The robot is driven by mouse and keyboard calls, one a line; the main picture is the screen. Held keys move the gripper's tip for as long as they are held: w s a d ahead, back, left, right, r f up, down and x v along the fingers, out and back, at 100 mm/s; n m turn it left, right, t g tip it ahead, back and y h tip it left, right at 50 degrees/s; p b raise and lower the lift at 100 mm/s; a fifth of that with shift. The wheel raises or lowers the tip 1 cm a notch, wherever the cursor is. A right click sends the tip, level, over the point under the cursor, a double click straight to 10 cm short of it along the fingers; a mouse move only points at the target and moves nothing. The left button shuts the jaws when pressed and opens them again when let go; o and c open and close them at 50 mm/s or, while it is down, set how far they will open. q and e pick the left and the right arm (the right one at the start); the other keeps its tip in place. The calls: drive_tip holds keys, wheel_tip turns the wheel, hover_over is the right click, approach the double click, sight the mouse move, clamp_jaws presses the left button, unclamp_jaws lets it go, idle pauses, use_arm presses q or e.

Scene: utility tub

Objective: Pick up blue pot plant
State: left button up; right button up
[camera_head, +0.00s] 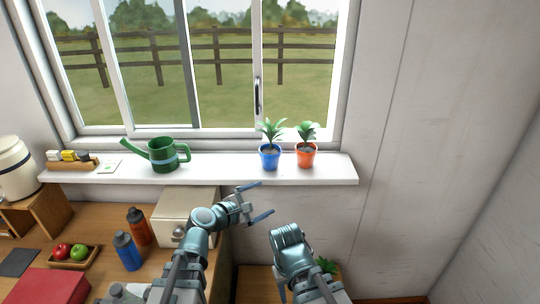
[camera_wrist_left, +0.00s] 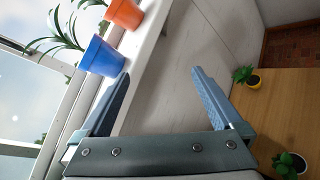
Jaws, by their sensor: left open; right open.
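The blue pot plant (camera_head: 270,156) stands upright on the white windowsill, left of an orange pot plant (camera_head: 306,154). The blue pot also shows at the upper left in the left wrist view (camera_wrist_left: 101,57). My left gripper (camera_head: 258,201) is open and empty, below and in front of the sill in the head view. In the left wrist view its fingers (camera_wrist_left: 160,84) are spread, and the blue pot lies beyond the left finger, not between them. My right gripper (camera_head: 284,262) is lower, in front of the wall; its fingers are mostly hidden.
The sill (camera_head: 215,169) also holds a green watering can (camera_head: 163,154) and a small wooden box (camera_head: 72,163). Bottles (camera_head: 127,250) and a cream box (camera_head: 186,214) stand on the counter.

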sight(270, 152)
use_arm(q)
drive_tip(key=w+a+r+n+t+y, duration=0.1)
drive_tip(key=w+a+r+n+t, duration=0.4)
drive_tip(key=n, duration=0.7)
drive_tip(key=shift+m, duration=0.3)
drive_tip(key=x, duration=0.4)
drive_tip(key=d+x, duration=0.1)
drive_tip(key=x, duration=0.4)
drive_tip(key=r+x, duration=0.1)
drive_tip(key=x, duration=0.3)
drive_tip(key=shift+s+d, duration=0.1)
drive_tip(key=shift+d, duration=0.2)
drive_tip(key=shift+s, duration=0.1)
drive_tip(key=c, duration=1.3)
